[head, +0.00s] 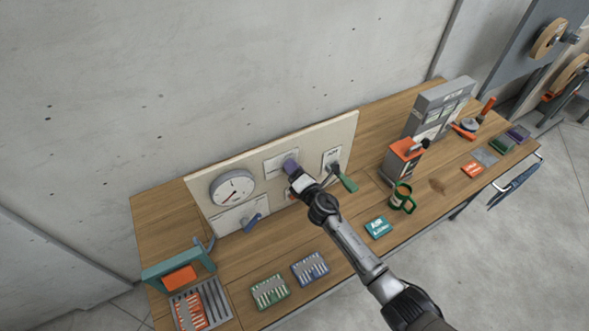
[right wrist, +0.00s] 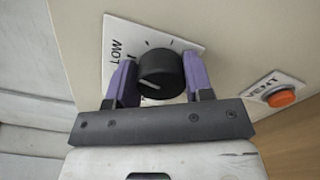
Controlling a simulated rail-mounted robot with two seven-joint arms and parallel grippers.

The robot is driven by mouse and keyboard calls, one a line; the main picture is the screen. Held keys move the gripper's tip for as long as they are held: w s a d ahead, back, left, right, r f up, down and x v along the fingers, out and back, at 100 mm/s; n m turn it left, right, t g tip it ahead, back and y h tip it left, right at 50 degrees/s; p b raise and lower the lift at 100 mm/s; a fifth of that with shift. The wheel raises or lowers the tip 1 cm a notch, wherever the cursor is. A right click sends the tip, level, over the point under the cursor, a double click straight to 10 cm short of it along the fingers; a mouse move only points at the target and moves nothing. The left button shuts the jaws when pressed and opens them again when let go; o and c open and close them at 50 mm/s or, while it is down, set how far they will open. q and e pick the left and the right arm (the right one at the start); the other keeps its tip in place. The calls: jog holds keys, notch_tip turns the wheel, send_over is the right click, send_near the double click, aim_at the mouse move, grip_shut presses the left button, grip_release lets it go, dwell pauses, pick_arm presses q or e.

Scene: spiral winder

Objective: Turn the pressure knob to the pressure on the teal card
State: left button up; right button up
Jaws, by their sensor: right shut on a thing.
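The black pressure knob (right wrist: 162,75) sits on a white plate (right wrist: 128,43) marked LOW, with tick marks around it. A white line on the knob points toward the left, near the LOW side. My right gripper (right wrist: 160,78) has its purple fingers on both sides of the knob and is shut on it; in the head view the gripper (head: 291,166) hides the knob. The round gauge (head: 233,188) is on the same panel, with a red needle pointing to the lower left. The teal card (head: 379,228) lies on the table reading AIR; its smaller line is unreadable. My left gripper is out of view.
An orange VENT button (right wrist: 281,97) is right of the knob. A green-handled lever (head: 346,182) and a blue lever (head: 252,222) project from the panel (head: 200,207). Trays of small parts (head: 269,292) lie in front.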

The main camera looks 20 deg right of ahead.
jog(key=m, duration=0.4)
jog(key=shift+f+m, duration=0.1)
jog(key=shift+m, duration=0.2)
jog(key=m, duration=0.4)
jog(key=shift+f, duration=0.1)
jog(key=shift+m, duration=1.3)
jog(key=o, duration=0.9)
jog(key=shift+s, duration=0.1)
